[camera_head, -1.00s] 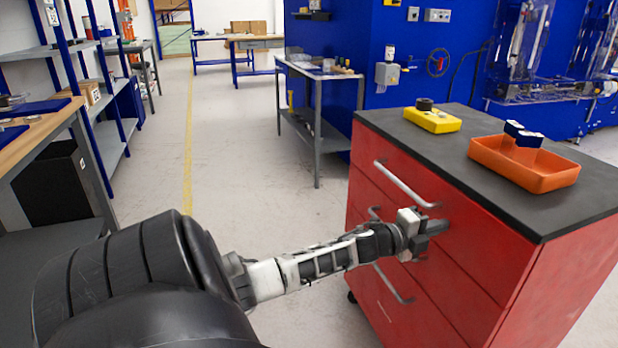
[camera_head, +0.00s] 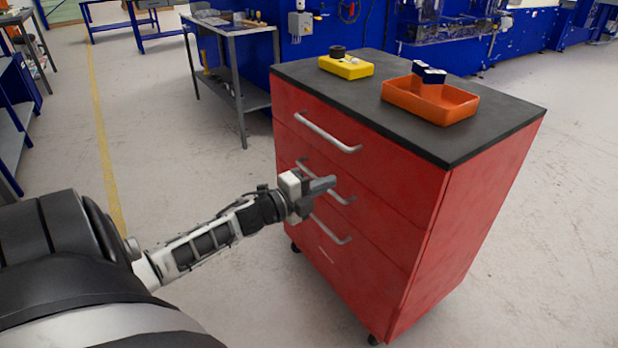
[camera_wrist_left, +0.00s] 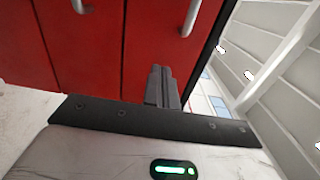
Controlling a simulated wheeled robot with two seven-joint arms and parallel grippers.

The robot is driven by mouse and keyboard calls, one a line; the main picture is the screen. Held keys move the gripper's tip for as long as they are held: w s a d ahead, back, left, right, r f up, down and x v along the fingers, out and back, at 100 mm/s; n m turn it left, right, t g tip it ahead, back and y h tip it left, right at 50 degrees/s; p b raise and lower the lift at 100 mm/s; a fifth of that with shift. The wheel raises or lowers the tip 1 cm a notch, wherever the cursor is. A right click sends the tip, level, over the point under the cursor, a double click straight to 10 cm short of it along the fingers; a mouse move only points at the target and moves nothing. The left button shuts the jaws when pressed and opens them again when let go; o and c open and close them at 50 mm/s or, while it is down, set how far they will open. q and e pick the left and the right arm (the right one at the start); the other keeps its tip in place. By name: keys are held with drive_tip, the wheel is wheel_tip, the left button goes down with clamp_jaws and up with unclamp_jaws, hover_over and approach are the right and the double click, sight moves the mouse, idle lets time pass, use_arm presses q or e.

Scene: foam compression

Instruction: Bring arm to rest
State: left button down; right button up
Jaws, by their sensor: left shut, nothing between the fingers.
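My left arm reaches in from the lower left in the head view. Its gripper (camera_head: 322,186) is shut and empty, in front of the drawer fronts of the red cabinet (camera_head: 485,215). It overlaps the middle drawer handle (camera_head: 340,197) in the picture; I cannot tell whether it touches it. In the left wrist view, the closed fingers (camera_wrist_left: 162,85) point toward the red drawer fronts (camera_wrist_left: 95,60), with nothing between them. My right gripper is in neither view.
On the cabinet's dark top (camera_head: 350,95) stand a yellow box (camera_head: 345,69) and an orange tray (camera_head: 440,108) with dark-topped blocks (camera_head: 428,75). A grey workbench (camera_head: 232,30) stands behind on the left. The floor (camera_head: 170,120) left of the cabinet is clear.

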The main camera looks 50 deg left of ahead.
use_arm(q)
drive_tip(key=shift+s+a, duration=0.15)
drive_tip(key=shift+s, duration=0.7)
drive_tip(key=shift+s+a, duration=0.15)
drive_tip(key=shift+s, duration=0.65)
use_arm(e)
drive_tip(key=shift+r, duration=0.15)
use_arm(q)
drive_tip(key=s+d+f+n+g+p, duration=0.1)
drive_tip(key=s+d+f+n+g, duration=0.1)
drive_tip(key=s+d+n, duration=0.3)
drive_tip(key=s+d+f+n+g+p, duration=0.1)
drive_tip(key=s+d+n, duration=0.4)
drive_tip(key=d, duration=0.9)
drive_tip(key=s+d+f+n+g+p, duration=0.1)
drive_tip(key=s+d+f+n+g, duration=0.3)
drive_tip(key=d, duration=0.5)
drive_tip(key=s+n, duration=0.2)
drive_tip(key=n, duration=0.1)
drive_tip(key=shift+d+f+n+p, duration=0.15)
drive_tip(key=shift+f+n+p, duration=0.15)
drive_tip(key=shift+n+p, duration=0.1)
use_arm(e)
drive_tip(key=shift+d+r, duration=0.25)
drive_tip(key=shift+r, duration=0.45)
